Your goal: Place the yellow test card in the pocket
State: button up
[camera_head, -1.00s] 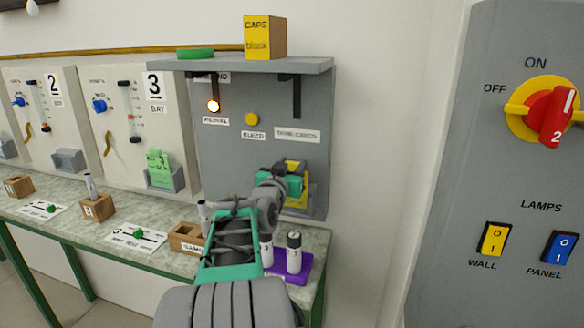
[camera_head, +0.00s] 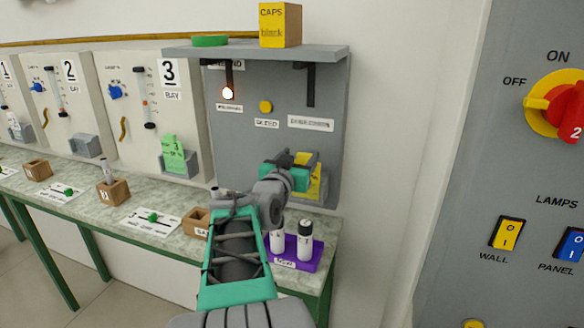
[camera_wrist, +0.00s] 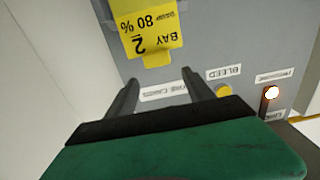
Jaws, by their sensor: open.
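The yellow test card (camera_head: 314,182) is at the grey wall panel under the shelf, partly hidden behind my gripper. The wrist view shows the card (camera_wrist: 150,32) upside down, reading "BAY 2" and "80 %", with a tab at its end; its far end is cut off by the picture edge. My gripper (camera_head: 298,168) is in front of the panel close to the card. In the wrist view its two fingers (camera_wrist: 160,88) are apart with nothing between them, and the card lies beyond the fingertips. A grey pocket (camera_head: 85,146) on bay 2 looks empty. Bay 3's pocket (camera_head: 183,165) holds a green card (camera_head: 172,150).
A purple rack (camera_head: 308,258) with white-bodied rods stands at the bench's right end below my arm. Wooden blocks (camera_head: 113,191) and slider plates (camera_head: 150,219) line the bench (camera_head: 75,180). The shelf (camera_head: 255,52) overhangs the panel. A grey switch panel (camera_head: 450,150) stands at right.

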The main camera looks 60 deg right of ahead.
jog(key=s+a, duration=0.1)
jog(key=a, duration=0.6)
jog(key=shift+b, duration=0.45)
jog(key=w+a+f+n+t+y+p, duration=0.25)
jog(key=w+a+f+y, duration=0.25)
jog(key=w+a, duration=0.3)
jog(key=w+a+f+n+t+y+p, duration=0.1)
jog(key=w+a+f+n+t+y, duration=0.1)
jog(key=w+a+f+n+y, duration=0.5)
jog(key=s+a+f+n+g+y+p, duration=0.1)
jog(key=s+a+f+n+y, duration=0.1)
jog(key=a, duration=0.7)
jog(key=s+a+f+n+g+y, duration=0.1)
jog(key=s+a+f+n, duration=0.1)
jog(key=a, duration=0.8)
jog(key=s+a+f+n+g+y+p, duration=0.1)
jog(key=s+a+f+n+y, duration=0.1)
jog(key=a, duration=0.7)
jog(key=shift+a+f+y+p, duration=0.3)
jog(key=shift+a+p, duration=0.05)
jog(key=shift+s+g, duration=0.1)
jog(key=shift+g, duration=0.15)
